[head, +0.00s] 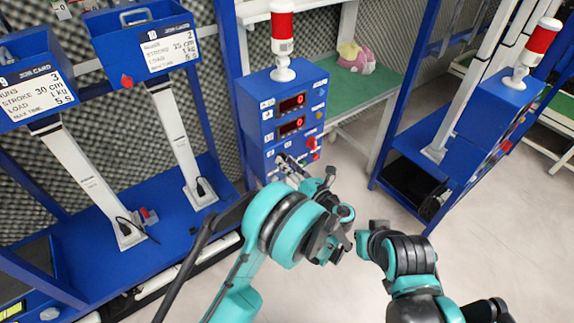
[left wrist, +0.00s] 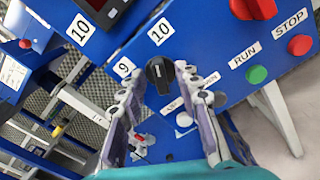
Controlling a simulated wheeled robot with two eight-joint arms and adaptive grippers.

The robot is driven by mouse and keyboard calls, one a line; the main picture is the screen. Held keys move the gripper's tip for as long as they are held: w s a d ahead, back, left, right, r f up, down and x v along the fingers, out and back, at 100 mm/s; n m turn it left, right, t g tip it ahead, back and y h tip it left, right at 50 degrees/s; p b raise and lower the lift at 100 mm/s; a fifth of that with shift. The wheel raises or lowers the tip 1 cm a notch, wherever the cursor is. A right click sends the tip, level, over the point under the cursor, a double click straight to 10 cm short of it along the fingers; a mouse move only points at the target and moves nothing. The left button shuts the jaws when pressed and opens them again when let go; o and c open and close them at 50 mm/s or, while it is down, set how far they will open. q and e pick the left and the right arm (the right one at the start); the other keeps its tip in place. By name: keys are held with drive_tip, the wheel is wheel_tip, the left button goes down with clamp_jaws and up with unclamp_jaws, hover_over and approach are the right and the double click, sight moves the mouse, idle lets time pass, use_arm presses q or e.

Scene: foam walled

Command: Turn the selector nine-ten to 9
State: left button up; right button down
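The selector nine-ten is a black knob (left wrist: 158,74) on the blue panel in the left wrist view. A "9" label (left wrist: 123,67) is at its left and a "10" label (left wrist: 160,31) above it. A small pale mark shows on the knob, but I cannot tell surely where it points. My left gripper (left wrist: 160,80) is open, with one finger on each side of the knob; I cannot tell whether they touch it. In the head view my left gripper (head: 290,164) is at the lower front of the blue control box (head: 256,117) and hides the knob.
A green RUN button (left wrist: 256,74) and a red STOP button (left wrist: 300,45) are right of the knob. A red-and-white lamp (head: 282,38) tops the control box. Blue test stands (head: 188,224) stand at left. Open floor (head: 340,190) lies right of the box.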

use_arm(q)
drive_tip(key=shift+w+a, duration=0.15)
drive_tip(key=shift+w, duration=0.15)
clamp_jaws()
drive_tip(key=n, duration=1.1)
drive_tip(key=shift+s+a+n, duration=0.15)
drive_tip(key=shift+n, duration=0.25)
idle(0.5)
